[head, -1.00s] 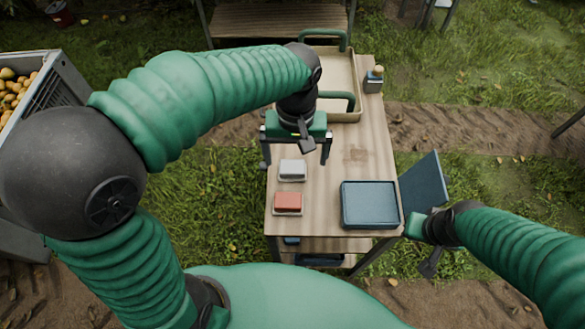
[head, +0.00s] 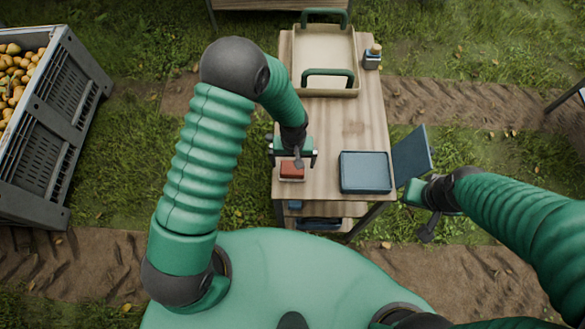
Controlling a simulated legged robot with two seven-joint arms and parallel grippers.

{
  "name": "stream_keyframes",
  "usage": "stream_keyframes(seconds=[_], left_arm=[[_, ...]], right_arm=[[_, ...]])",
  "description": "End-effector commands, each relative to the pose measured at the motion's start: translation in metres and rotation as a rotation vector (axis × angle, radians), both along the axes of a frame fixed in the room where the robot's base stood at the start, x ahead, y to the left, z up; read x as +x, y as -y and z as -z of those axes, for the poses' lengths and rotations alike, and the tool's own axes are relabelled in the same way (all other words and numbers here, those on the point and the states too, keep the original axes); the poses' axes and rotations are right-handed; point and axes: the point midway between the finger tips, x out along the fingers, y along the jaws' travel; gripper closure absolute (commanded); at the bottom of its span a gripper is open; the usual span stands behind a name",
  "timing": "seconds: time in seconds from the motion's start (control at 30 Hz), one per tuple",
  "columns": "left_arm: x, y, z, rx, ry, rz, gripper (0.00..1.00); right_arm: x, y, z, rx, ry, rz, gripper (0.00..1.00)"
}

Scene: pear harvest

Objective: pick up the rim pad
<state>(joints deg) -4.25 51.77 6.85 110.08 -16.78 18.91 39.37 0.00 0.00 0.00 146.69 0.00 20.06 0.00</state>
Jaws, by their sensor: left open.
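My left gripper (head: 293,160) is open and points down over the near left part of the wooden table (head: 335,125). A red pad-like block (head: 292,170) on a small pale base lies at or just below its fingers, partly overlapped by the gripper. I cannot tell whether they touch. A light grey block of similar size, seen earlier behind the red one, is now hidden by the gripper. I cannot tell which block is the rim pad. My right gripper (head: 427,208) is right of the table, off its edge; its jaw opening is unclear.
A dark blue shallow tray (head: 366,173) lies at the near right of the table, with a blue panel (head: 412,155) beside it. A beige tray with green handles (head: 325,62) and a small container (head: 372,58) stand behind. A grey crate of pears (head: 50,120) is left.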

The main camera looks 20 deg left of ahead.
Motion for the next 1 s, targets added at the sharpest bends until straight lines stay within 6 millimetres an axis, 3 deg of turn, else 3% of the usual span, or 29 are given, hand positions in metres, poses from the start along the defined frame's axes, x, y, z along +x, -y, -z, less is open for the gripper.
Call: stream_keyframes(seconds=[0.07, 0.2, 0.47, 0.9, 1.0], left_arm=[[-0.007, -0.001, 0.012, 0.002, -0.009, 0.001, 0.02], [-0.006, -0.001, 0.036, 0.001, -0.005, 0.000, 0.02], [-0.006, -0.001, 0.040, 0.001, -0.001, 0.000, 0.03], [-0.005, -0.001, 0.040, 0.000, -0.002, -0.001, 0.60], [-0.005, -0.001, 0.040, 0.000, -0.002, -0.001, 0.67]], right_arm=[[0.000, 0.000, -0.012, 0.000, 0.000, 0.000, 1.00], [0.000, 0.000, -0.015, 0.000, 0.000, 0.000, 1.00], [0.000, 0.000, -0.014, 0.000, 0.000, 0.000, 1.00], [0.000, 0.000, -0.014, 0.000, 0.000, 0.000, 1.00], [0.000, 0.000, -0.014, 0.000, 0.000, 0.000, 1.00]])
